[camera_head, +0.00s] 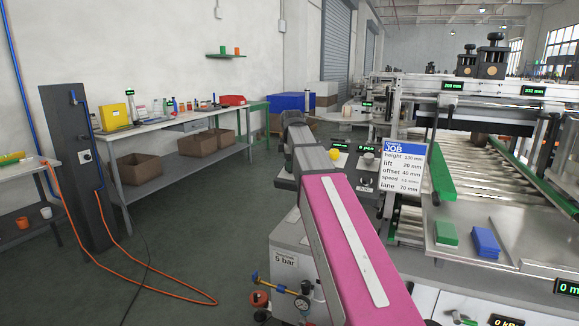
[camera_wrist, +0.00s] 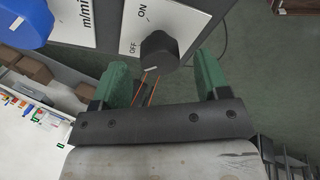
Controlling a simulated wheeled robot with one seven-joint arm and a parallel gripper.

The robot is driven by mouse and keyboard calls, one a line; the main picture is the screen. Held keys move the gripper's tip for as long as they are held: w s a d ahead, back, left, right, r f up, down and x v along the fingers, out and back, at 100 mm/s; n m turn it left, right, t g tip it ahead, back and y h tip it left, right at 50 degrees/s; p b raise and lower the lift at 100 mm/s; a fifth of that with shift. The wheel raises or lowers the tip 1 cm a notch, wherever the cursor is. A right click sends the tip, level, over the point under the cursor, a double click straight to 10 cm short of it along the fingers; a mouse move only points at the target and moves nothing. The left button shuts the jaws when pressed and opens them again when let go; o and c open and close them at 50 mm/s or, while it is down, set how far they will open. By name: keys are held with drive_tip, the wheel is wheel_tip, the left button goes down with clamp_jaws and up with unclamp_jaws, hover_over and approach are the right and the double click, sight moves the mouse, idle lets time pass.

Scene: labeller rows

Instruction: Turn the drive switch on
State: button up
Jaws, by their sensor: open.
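The drive switch (camera_wrist: 157,50) shows in the wrist view as a black knob with a small white mark, on a white plate (camera_wrist: 183,18) printed ON and OFF. ON is toward the top and OFF is left of the knob. I cannot tell for sure which word the mark points to. My gripper (camera_wrist: 161,68) is open, its green fingers on either side of the knob with gaps showing; the knob lies between and slightly beyond the fingertips. In the head view my pink arm crosses the middle, and I cannot make out the gripper or switch there.
A blue rounded part (camera_wrist: 25,20) and a plate marked m/min (camera_wrist: 88,14) lie left of the switch in the wrist view. In the head view, a job card (camera_head: 402,168) stands right of my arm before the roller conveyor (camera_head: 480,150). An orange hose (camera_head: 150,291) lies on the open floor at left.

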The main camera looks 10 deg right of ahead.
drive_tip(key=shift+x, duration=1.2)
drive_tip(key=c, duration=0.9)
drive_tip(key=shift+c, duration=0.2)
